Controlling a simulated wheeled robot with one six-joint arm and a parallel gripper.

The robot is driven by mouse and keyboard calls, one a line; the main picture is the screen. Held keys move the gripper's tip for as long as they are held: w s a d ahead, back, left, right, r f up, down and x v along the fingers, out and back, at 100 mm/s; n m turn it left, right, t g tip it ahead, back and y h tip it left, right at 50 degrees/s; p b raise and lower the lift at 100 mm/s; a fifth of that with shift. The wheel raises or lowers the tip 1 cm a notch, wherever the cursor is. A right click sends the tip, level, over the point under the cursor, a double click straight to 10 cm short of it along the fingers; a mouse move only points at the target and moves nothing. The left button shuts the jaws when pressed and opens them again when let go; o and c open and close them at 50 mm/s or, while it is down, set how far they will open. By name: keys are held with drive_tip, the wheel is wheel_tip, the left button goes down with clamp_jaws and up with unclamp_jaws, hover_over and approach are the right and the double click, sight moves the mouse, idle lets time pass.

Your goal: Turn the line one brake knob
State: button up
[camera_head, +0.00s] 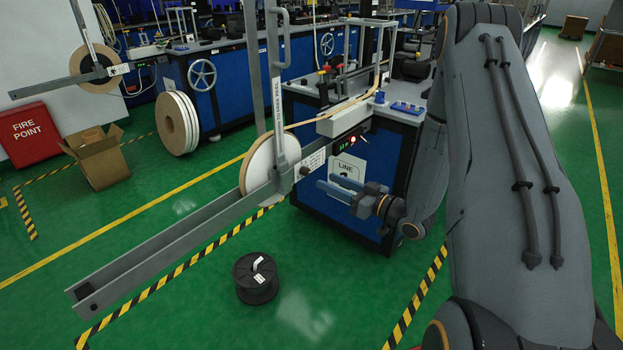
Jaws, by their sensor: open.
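The line one payoff stand has a grey upright post (278,95) and a white tape reel (258,168) beside it. A small dark knob (304,171), which looks like the brake knob, sits on the stand's bracket just right of the reel, by a white printed label (313,160). My gripper (326,184) is open and empty, its two bluish-grey fingers pointing left toward the knob. The fingertips appear a little right of and below the knob in the picture. I see no contact, but the depth between them is hard to tell.
A long grey channel arm (175,250) extends low to the front left. A black spool (255,278) stands on the green floor. The blue line cabinet (330,215) with a LINE sign (348,168) is behind my gripper. An open cardboard box (98,160) stands far left.

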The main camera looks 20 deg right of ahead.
sight(309, 173)
drive_tip(key=p+x, duration=0.1)
drive_tip(key=x, duration=0.6)
drive_tip(key=shift+w+a, duration=0.25)
clamp_jaws()
